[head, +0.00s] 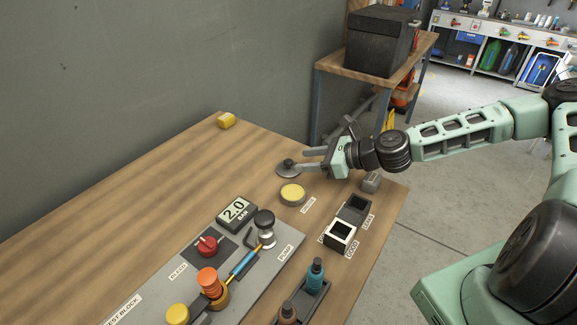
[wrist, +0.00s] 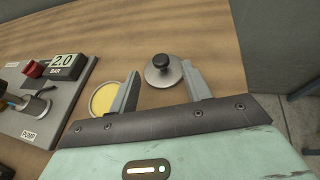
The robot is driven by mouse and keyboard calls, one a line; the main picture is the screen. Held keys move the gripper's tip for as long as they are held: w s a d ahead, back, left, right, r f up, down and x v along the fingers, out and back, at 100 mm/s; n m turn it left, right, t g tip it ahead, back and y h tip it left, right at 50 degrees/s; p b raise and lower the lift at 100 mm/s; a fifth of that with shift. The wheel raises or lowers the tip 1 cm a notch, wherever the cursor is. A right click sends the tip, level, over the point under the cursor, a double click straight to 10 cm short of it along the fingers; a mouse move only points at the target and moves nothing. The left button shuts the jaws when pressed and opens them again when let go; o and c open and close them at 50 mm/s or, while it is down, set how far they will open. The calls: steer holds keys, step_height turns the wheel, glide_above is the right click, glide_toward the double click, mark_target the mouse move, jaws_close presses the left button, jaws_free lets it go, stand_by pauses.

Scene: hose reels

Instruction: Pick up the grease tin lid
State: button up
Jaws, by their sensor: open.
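The grease tin lid (head: 287,173) is a round grey metal disc with a dark knob on top, lying flat on the wooden bench. In the wrist view the lid (wrist: 158,78) shows between the two fingertips, closer to the right one. The round tin with yellow contents (head: 292,194) stands beside it; in the wrist view the tin (wrist: 103,99) is partly hidden behind the left finger. My gripper (head: 302,161) is open and empty, its fingers reaching toward the lid from the right. I cannot tell whether a finger touches the lid.
A grey test block panel (head: 215,280) with gauge, red knob and pump fills the near bench. Small dark and white-rimmed bins (head: 341,234) sit near the right edge. A yellow block (head: 226,121) lies at the far corner. Bare bench lies left of the lid.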

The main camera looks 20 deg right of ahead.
mark_target(292, 161)
steer(key=p+x, duration=0.1)
steer(key=x, duration=0.3)
steer(key=shift+w+a+f, duration=0.15)
steer(key=shift+w+f, duration=0.05)
jaws_close()
steer(key=shift+r, duration=0.1)
